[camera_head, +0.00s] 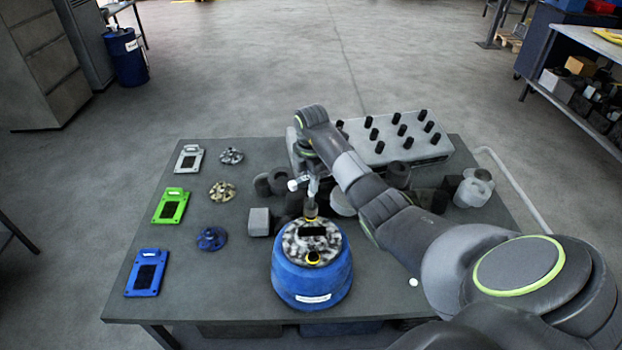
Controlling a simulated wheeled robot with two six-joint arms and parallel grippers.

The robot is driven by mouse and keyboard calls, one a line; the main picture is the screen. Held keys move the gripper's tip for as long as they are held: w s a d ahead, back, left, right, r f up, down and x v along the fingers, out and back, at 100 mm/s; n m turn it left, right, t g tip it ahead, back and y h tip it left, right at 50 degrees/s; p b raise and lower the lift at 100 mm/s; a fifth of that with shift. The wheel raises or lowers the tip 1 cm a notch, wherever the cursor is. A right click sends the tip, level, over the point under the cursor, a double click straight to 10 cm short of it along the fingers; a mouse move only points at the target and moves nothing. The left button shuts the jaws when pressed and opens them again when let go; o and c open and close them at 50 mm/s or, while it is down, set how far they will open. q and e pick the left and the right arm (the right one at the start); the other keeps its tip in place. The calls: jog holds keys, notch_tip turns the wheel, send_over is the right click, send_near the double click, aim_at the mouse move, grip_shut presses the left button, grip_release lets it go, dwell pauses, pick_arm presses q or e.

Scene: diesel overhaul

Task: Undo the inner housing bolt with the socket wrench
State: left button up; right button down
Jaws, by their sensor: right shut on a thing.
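The blue round housing (312,279) stands upright near the front middle of the table, with a speckled metal top. One yellow-ringed bolt (313,257) shows at the front of that top. My right gripper (312,190) is above the back of the housing, pointing down. It is shut on the socket wrench (311,208), whose brownish lower end is at the back edge of the top. Whether the socket sits on a bolt there is too small to tell. My left gripper is not in view.
On the left of the table (160,312) lie white (189,158), green (171,206) and blue plates (147,272) beside round discs. A grey block (259,221) stands behind the housing. A grey rack (385,150) with several black pegs stands at the back right.

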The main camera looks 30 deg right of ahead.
jog(key=m+p, duration=0.2)
jog(key=m, duration=0.3)
jog(key=shift+r+m, duration=0.1)
jog(key=shift+m, duration=0.2)
jog(key=m+p, duration=0.2)
jog(key=m, duration=0.2)
jog(key=shift+m, duration=1.2)
jog(key=shift+w, duration=0.1)
